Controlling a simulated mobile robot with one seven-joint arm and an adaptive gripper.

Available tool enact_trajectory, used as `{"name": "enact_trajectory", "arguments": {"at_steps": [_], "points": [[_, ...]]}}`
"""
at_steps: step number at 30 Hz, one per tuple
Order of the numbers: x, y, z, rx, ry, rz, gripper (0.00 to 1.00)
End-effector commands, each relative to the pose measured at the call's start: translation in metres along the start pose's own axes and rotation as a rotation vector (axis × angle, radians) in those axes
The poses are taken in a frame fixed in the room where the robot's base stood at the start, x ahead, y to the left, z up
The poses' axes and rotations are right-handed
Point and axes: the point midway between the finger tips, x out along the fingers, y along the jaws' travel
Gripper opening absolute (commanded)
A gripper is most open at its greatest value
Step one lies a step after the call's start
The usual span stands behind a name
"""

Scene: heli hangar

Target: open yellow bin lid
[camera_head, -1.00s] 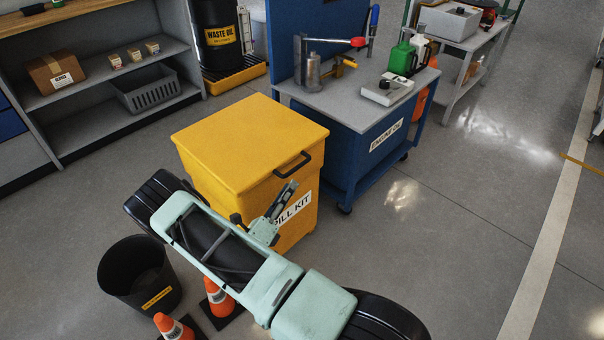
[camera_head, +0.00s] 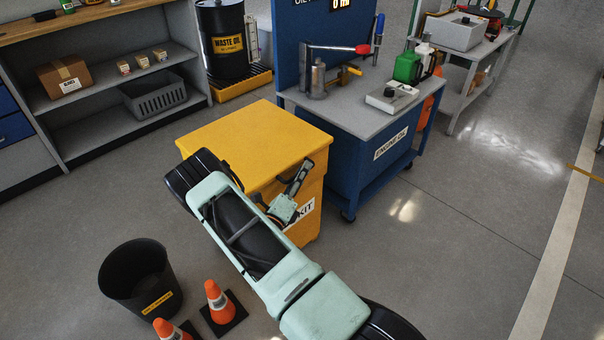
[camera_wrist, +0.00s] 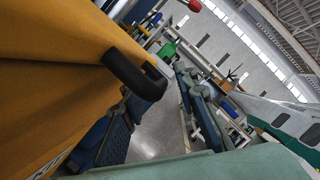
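The yellow bin (camera_head: 255,145) stands in the middle of the head view with its lid closed. Its front bears a partly hidden SPILL KIT label. In the wrist view the black lid handle (camera_wrist: 138,73) projects from the yellow surface (camera_wrist: 50,70), close to the tip of one finger. My gripper (camera_wrist: 155,115) shows there with its two fingers spread apart. I see nothing held; contact with the handle cannot be told.
A blue cart (camera_head: 350,160) with tools stands close to the bin's right side. A black bucket (camera_head: 140,280) and orange cones (camera_head: 218,300) stand on the floor at lower left. Shelves (camera_head: 100,95) are behind at left. The floor at right is clear.

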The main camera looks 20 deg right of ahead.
Motion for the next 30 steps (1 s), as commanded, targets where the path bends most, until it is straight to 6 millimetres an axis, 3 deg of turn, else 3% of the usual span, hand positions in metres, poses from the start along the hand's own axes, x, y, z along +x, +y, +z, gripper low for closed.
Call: {"name": "enact_trajectory", "arguments": {"at_steps": [6, 14, 30], "points": [[0.0004, -0.0003, 0.0, 0.0, 0.0, 0.0, 0.27], [0.0001, -0.0003, -0.0001, 0.0, 0.001, -0.001, 0.0], [0.0016, -0.0074, 0.0041, -0.011, 0.0, 0.003, 0.0]]}}
